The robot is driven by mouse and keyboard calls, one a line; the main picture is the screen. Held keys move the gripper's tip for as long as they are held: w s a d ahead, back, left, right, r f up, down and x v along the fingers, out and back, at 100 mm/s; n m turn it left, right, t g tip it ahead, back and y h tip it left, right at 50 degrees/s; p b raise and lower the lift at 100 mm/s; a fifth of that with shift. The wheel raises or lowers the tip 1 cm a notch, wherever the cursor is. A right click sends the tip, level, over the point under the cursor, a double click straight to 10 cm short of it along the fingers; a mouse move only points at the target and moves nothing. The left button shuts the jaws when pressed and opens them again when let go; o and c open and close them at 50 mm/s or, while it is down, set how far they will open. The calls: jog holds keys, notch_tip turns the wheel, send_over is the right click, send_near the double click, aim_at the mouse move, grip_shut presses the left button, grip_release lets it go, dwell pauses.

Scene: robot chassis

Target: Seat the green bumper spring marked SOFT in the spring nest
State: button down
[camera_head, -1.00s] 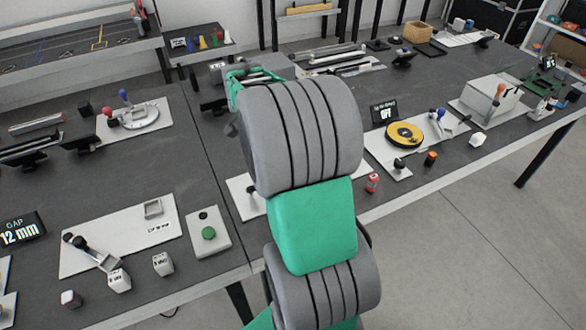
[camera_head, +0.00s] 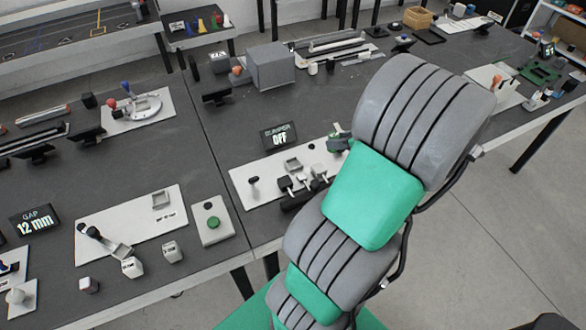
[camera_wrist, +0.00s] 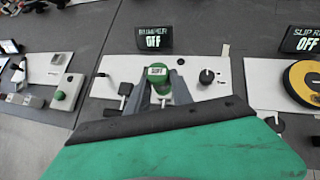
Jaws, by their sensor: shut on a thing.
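In the wrist view the green bumper spring (camera_wrist: 158,86) with a white SOFT label on top is between the grey fingers of my gripper (camera_wrist: 161,84), which is shut on it. It appears in front of the white bumper board (camera_wrist: 217,90); I cannot tell the gap beneath it. In the head view the bumper board (camera_head: 243,176) holds a small square grey socket (camera_head: 292,164), perhaps the spring nest, which looks empty. My gripper and the spring are mostly hidden behind my arm in the head view.
The bumper display (camera_head: 279,137) reads OFF behind the board. A dark knob (camera_wrist: 207,76) stands right of the spring. Dark-topped parts (camera_head: 285,183) stand at the board's front. A green button box (camera_head: 211,221) is to the left.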

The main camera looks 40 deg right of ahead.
jog(key=a+n+y+b, duration=0.1)
jog(key=a+n+y, duration=0.25)
jog(key=a, duration=0.85)
jog(key=shift+n+g, duration=0.4)
jog(key=shift+n, duration=0.05)
jog(key=w+d+f, duration=0.2)
jog(key=w+f, duration=0.1)
jog(key=w+d+f, duration=0.3)
jog(key=w, duration=0.1)
jog(key=w+d+f+b, duration=0.1)
jog(key=w+d+f, duration=0.1)
jog(key=w+f, duration=0.1)
jog(key=shift+w+d+f, duration=0.2)
jog(key=shift+w+d, duration=0.05)
jog(key=shift+w, duration=0.2)
jog(key=shift+w+d+f, duration=0.15)
jog(key=shift+w+f, duration=0.05)
jog(key=shift+f, duration=1.65)
jog(key=shift+f, duration=0.1)
jog(key=c, duration=1.1)
grip_release()
